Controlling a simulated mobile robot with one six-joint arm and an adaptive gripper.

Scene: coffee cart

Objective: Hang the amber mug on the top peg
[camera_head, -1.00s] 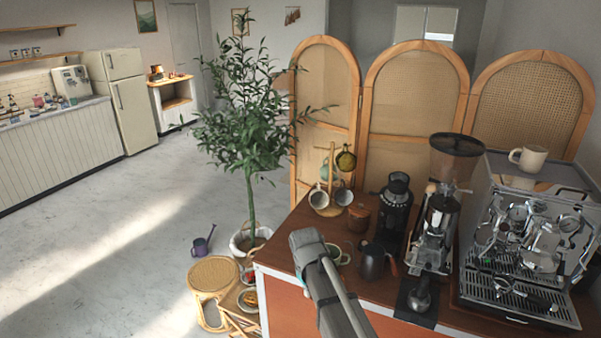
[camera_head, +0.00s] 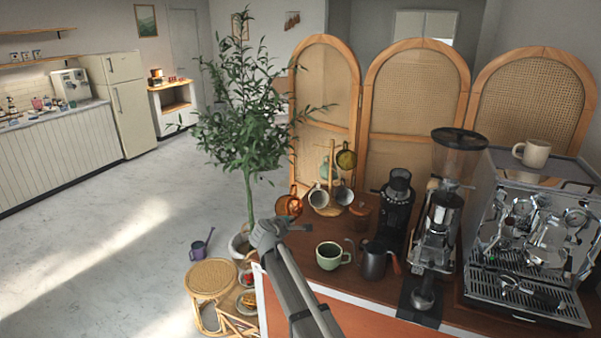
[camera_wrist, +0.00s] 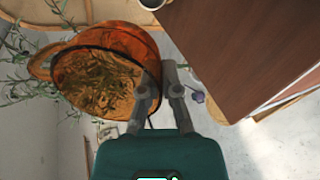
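The amber mug (camera_head: 287,206) is translucent orange and is held in the air off the counter's left edge, left of the mug tree. In the wrist view the amber mug (camera_wrist: 108,38) shows its open mouth, with its handle on the far left side. My gripper (camera_wrist: 163,78) is closed on the mug's wall at the rim, one finger inside the mouth and one outside. The wooden mug tree (camera_head: 331,153) stands at the counter's back left. An olive mug (camera_head: 346,159) hangs high on its right, a teal mug hangs behind, and two grey-white mugs hang low. The top peg is unclear.
A green cup (camera_head: 329,256) of dark liquid, a dark kettle (camera_head: 373,262) and a wooden-lidded pot (camera_head: 360,217) stand near the tree. Grinders and an espresso machine (camera_head: 530,240) fill the right. A leafy plant (camera_head: 246,130) and rattan screen stand behind.

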